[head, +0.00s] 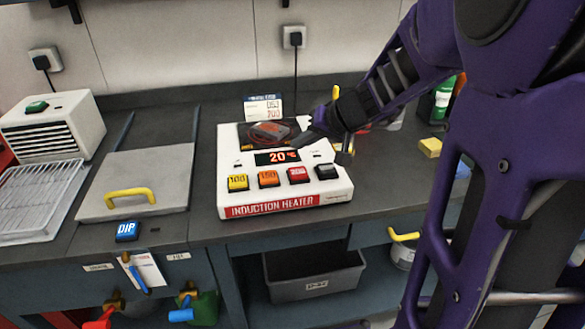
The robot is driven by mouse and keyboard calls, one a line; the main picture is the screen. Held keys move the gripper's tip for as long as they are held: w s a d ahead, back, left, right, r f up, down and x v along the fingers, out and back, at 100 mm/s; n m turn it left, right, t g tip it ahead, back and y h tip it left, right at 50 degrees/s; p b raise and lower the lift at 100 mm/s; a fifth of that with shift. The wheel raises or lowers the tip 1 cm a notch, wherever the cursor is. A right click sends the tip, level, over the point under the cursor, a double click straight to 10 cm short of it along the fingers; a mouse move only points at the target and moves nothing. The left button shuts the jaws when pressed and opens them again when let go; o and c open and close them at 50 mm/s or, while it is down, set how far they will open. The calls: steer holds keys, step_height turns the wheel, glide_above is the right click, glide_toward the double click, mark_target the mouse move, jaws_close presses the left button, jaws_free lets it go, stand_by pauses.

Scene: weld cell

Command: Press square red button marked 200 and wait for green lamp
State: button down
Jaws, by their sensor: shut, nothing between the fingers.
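The white induction heater (222,190) stands on the bench in the head view. The square red button (298,174) is on its front panel, right of the orange button marked 150; its own marking is too small to read. The display (277,157) reads 20 °C. I see no lit green lamp on the panel; small marks beside the display are too small to make out. My gripper (308,138) is shut and empty, tilted down over the heater's back right part, above and behind the red button and apart from it.
A yellow button (238,182), an orange button (268,179) and a black button (326,171) share the panel. Left are a lidded tank with a yellow handle (130,195) and a blue DIP button (127,231). A yellow block (430,148) lies right. Bench front of the heater is narrow.

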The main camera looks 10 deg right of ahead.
mark_target(301, 174)
step_height(301, 174, down, 5)
steer(key=b, duration=0.4)
stand_by(1.9)
steer(key=shift+f, duration=0.4)
steer(key=shift+f, duration=0.55)
stand_by(0.8)
steer(key=shift+r, duration=0.15)
steer(key=shift+r+p, duration=0.4)
steer(key=shift+r, duration=0.4)
steer(key=shift+r+p, duration=1.45)
steer(key=shift+r, duration=1.1)
